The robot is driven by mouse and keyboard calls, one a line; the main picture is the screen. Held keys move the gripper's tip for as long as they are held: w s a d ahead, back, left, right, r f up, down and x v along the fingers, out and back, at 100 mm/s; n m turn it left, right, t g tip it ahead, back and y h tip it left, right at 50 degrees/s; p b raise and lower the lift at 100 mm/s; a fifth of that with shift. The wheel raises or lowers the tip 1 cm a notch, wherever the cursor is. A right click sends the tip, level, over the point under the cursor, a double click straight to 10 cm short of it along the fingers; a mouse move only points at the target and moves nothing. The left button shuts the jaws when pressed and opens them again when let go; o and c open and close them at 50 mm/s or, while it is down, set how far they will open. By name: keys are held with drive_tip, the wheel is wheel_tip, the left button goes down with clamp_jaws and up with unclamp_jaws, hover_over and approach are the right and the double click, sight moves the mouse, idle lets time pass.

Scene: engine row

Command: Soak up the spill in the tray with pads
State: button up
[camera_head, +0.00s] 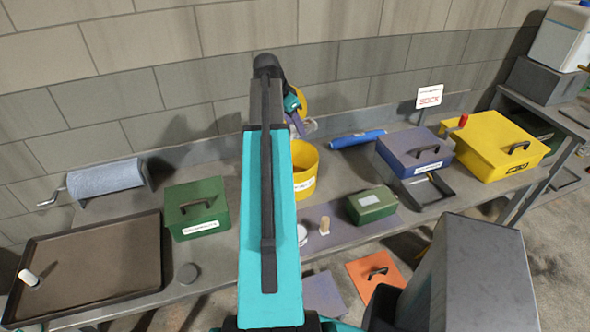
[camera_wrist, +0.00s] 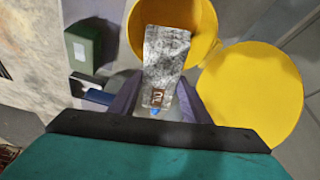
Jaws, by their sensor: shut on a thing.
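My gripper (camera_wrist: 158,100) is shut on a grey mottled pad (camera_wrist: 165,48), which shows a small brown mark near the jaws. In the wrist view the pad's far end lies over the mouth of the yellow bin (camera_wrist: 205,22). In the head view my gripper (camera_head: 300,124) is above the yellow bin (camera_head: 304,172), partly hidden by my arm. The bin's round yellow lid (camera_wrist: 255,95) stands open. The wide dark tray (camera_head: 150,226) is on the bench at left, with a brownish floor; I cannot make out a spill's edge. A small white cylinder (camera_head: 29,277) stands in it.
A blue-grey roll with a crank (camera_head: 107,178) is behind the tray. A green box (camera_head: 196,208) stands between tray and bin. Right of the bin are a blue roll (camera_head: 358,139), a small green case (camera_head: 371,205), a blue-grey box (camera_head: 414,150) and a yellow box (camera_head: 495,145).

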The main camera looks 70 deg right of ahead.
drive_tip(key=shift+s+f, duration=0.1)
drive_tip(key=shift+f, duration=0.05)
idle(0.3)
drive_tip(key=shift+f+b, duration=1.6)
drive_tip(key=shift+f, duration=1.25)
drive_tip(key=o, duration=1.2)
drive_tip(key=shift+r, duration=0.15)
drive_tip(key=shift+b+v, duration=2)
drive_tip(key=shift+v, duration=4.8)
